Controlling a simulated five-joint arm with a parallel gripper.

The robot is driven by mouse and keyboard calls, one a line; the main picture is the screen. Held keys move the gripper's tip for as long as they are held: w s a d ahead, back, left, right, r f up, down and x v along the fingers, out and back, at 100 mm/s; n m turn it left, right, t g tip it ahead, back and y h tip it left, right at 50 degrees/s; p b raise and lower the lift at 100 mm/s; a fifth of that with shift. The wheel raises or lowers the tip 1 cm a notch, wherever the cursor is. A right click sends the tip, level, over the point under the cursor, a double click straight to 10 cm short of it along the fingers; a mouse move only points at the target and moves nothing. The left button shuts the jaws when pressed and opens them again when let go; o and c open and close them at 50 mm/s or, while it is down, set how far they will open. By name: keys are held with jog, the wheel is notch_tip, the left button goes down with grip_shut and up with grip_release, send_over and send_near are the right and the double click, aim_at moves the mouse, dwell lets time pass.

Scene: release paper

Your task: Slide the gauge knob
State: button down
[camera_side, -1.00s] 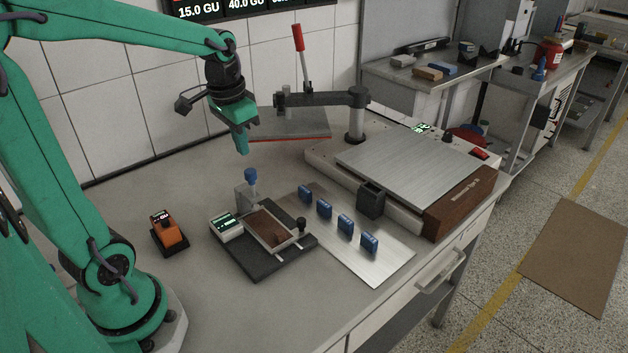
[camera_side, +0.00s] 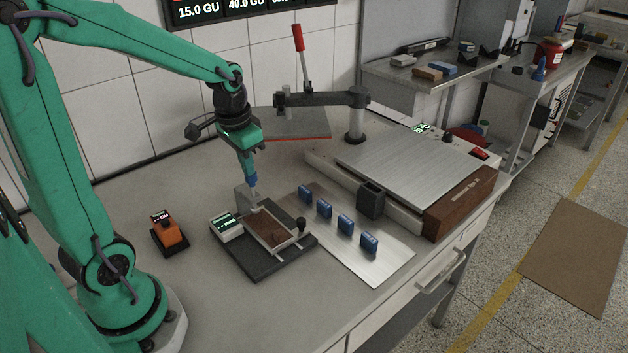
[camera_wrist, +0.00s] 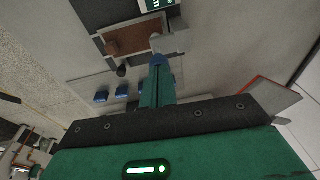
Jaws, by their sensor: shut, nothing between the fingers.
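The gauge (camera_side: 262,262) is a dark base with a brown plate (camera_side: 270,230) in a pale frame, and a small display (camera_side: 226,228) on its left. A black round knob (camera_side: 301,223) stands at the frame's right end; it also shows in the wrist view (camera_wrist: 121,71). A blue-topped piece (camera_side: 254,181) with a pale lower part stands by the grey block (camera_side: 243,197) at the back. My gripper (camera_side: 252,172) is shut, pointing down, its fingertips right at the blue top (camera_wrist: 158,60). I cannot tell whether they touch it.
Several blue blocks (camera_side: 345,224) stand in a row on a metal sheet (camera_side: 378,268) to the right. An orange device (camera_side: 167,232) is at the left. A machine with a metal plate (camera_side: 405,162) and a lever arm (camera_side: 320,98) stand behind. The front left tabletop is clear.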

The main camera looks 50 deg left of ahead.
jog(key=shift+f, duration=0.95)
jog(key=shift+r, duration=0.15)
notch_tip(320, 180, up, 14)
jog(key=s, duration=0.2)
jog(key=shift+d+f, duration=0.15)
jog(key=shift+f, duration=0.05)
jog(key=shift+s+d, duration=0.1)
jog(key=s+d+f+t, duration=0.3)
jog(key=s+d+t, duration=0.1)
jog(key=s+d, duration=0.3)
jog(key=shift+s+d+f, duration=0.3)
jog(key=shift+s+d, duration=0.1)
jog(key=shift+d, duration=0.8)
